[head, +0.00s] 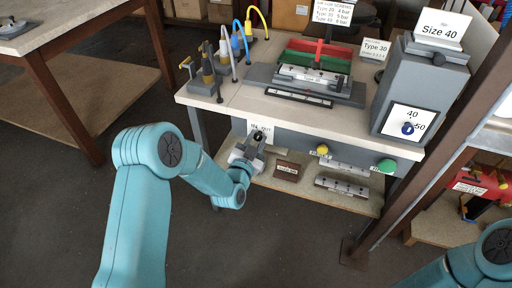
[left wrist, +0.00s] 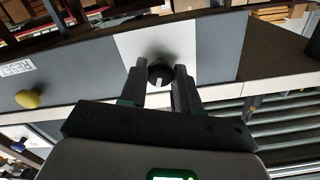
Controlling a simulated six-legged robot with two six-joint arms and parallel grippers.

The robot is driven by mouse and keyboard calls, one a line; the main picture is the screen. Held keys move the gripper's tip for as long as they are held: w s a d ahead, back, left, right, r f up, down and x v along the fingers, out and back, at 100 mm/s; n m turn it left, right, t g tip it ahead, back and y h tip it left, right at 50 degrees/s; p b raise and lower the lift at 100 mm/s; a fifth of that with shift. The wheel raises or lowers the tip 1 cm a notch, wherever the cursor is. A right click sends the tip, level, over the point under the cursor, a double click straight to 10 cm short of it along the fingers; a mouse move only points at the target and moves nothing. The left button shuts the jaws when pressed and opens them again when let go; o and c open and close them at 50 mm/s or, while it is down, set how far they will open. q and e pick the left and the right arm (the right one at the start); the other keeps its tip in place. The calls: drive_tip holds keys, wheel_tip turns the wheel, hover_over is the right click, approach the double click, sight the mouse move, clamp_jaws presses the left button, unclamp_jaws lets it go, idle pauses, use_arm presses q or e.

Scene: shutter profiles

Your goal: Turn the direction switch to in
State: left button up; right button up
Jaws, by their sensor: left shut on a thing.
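The direction switch is a small black knob (head: 258,136) on a white plate (head: 266,128) lettered IN and OUT, on the front of the workbench. My left gripper (head: 249,150) is at the bench front with its fingers around the knob. In the left wrist view the knob (left wrist: 160,71) sits between the fingertips of the left gripper (left wrist: 158,82), in front of the white plate (left wrist: 150,45). The gripper is shut on it. Which way the knob points is hard to tell. My right gripper is out of view; only part of its arm shows at bottom right.
A yellow button (head: 322,149) and a green button (head: 386,165) are right of the switch. The grey Size 40 unit with a blue knob (head: 407,129) stands on the bench's right end. The lower shelf (head: 272,182) holds metal profiles. Open floor lies left.

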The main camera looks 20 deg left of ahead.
use_arm(q)
drive_tip(key=n+b, duration=0.3)
drive_tip(key=b, duration=0.1)
drive_tip(key=n+b, duration=0.7)
drive_tip(key=b, duration=0.2)
drive_tip(key=shift+f+n, duration=0.3)
drive_tip(key=shift+n, duration=0.1)
drive_tip(key=shift+r+n+b, duration=0.2)
drive_tip(key=shift+n+b, duration=1)
drive_tip(key=shift+b, duration=0.05)
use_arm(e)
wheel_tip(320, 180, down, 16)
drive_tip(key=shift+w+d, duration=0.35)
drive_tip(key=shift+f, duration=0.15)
use_arm(q)
drive_tip(key=o, duration=1.1)
drive_tip(key=shift+r, duration=0.1)
drive_tip(key=shift+c, duration=0.2)
drive_tip(key=s+b, duration=0.9)
drive_tip(key=s, duration=0.7)
drive_tip(key=shift+s, duration=0.15)
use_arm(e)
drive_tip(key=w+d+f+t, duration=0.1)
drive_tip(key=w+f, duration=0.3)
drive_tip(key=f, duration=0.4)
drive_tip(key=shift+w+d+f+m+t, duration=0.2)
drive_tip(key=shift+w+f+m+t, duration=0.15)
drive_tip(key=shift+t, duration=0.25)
